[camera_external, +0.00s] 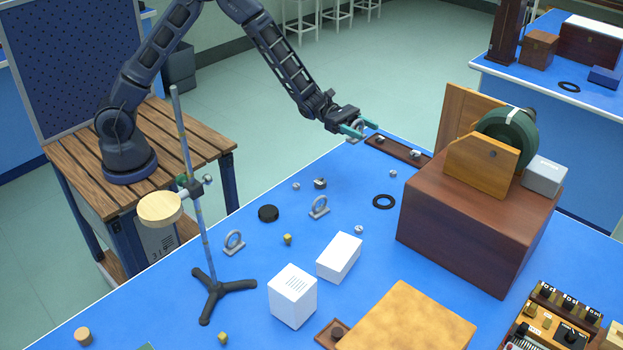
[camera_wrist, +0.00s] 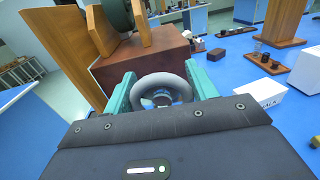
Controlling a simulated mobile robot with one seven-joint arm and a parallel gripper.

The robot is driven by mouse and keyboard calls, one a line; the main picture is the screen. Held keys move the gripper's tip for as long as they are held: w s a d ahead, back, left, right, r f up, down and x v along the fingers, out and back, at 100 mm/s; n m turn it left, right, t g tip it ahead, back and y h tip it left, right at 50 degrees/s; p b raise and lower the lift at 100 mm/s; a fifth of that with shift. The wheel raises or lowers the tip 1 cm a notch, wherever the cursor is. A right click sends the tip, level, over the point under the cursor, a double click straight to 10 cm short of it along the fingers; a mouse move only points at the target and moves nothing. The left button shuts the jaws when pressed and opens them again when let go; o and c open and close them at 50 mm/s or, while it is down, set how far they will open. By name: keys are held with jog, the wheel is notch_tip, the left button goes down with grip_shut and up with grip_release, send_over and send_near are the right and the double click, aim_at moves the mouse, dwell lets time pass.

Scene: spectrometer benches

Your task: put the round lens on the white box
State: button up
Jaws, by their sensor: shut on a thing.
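My gripper (camera_external: 361,127) is shut on a round lens in a grey ring, held above the far edge of the blue bench. In the wrist view the ring (camera_wrist: 161,77) stands between the two green fingers. Two similar ring-mounted lenses (camera_external: 234,242) (camera_external: 319,207) stand on the bench. A low white box (camera_external: 339,257) lies mid-bench, and a taller white box (camera_external: 292,297) with printed lines stands next to it. Both are well away from my gripper, nearer the camera. In the wrist view a white box with lettering (camera_wrist: 258,97) is at right.
A large brown wooden cabinet (camera_external: 470,230) with a green drum and a pale box (camera_external: 544,175) stands at right. A retort stand (camera_external: 212,285) rises at left. Small parts, a black disc (camera_external: 268,213) and a black ring (camera_external: 383,201) lie scattered between. A wooden strip (camera_external: 397,150) lies near my gripper.

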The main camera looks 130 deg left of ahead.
jog(key=w+d+r+m+h, duration=0.2)
jog(key=w+d+r+h, duration=0.1)
jog(key=w+d, duration=0.8)
notch_tip(320, 180, up, 2)
jog(key=m+g+h, duration=0.1)
jog(key=m+h, duration=0.1)
jog(key=h, duration=0.1)
send_over(343, 255)
notch_tip(343, 255, down, 20)
jog(key=shift+r, duration=0.1)
jog(key=o, duration=1)
